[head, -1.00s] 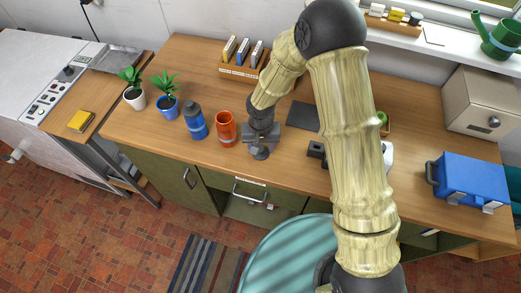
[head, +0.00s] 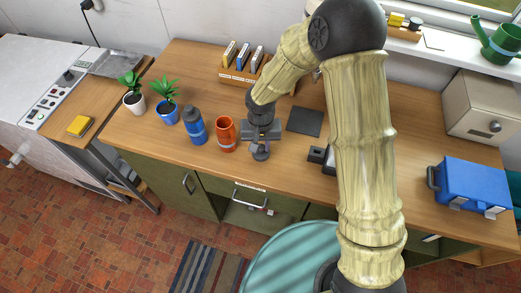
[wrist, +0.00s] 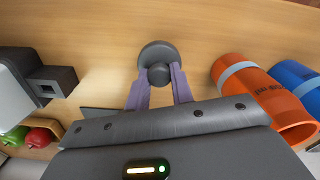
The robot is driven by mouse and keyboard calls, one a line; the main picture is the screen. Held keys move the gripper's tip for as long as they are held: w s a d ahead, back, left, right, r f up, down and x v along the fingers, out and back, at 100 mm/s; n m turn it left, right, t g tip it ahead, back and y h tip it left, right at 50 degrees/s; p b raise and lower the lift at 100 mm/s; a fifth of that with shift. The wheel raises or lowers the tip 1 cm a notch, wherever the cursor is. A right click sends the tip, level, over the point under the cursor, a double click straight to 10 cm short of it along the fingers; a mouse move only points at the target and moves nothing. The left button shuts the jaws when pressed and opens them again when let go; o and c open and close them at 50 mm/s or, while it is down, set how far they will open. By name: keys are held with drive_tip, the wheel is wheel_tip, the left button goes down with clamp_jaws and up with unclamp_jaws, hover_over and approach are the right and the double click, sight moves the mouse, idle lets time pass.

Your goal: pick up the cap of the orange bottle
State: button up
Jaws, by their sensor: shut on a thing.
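The orange bottle (head: 226,134) stands upright on the counter with its top open; it lies along the right of the wrist view (wrist: 262,92). The dark grey cap (head: 261,154) is a round disc with a knob, to the right of the bottle. It shows top centre in the wrist view (wrist: 157,52). My gripper (head: 261,140) is above the cap, its two purple-grey fingers (wrist: 160,82) shut on the knob. I cannot tell whether the cap touches the counter or hangs just above it.
A blue bottle (head: 194,127) stands left of the orange one, with potted plants (head: 167,110) beyond. A dark flat mat (head: 305,121) and a dark block (wrist: 52,82) lie on the other side of my gripper. A blue case (head: 470,184) sits far right.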

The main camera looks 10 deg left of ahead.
wheel_tip(320, 180, up, 6)
drive_tip(key=shift+r+b, duration=0.2)
drive_tip(key=shift+b, duration=0.2)
idle(0.4)
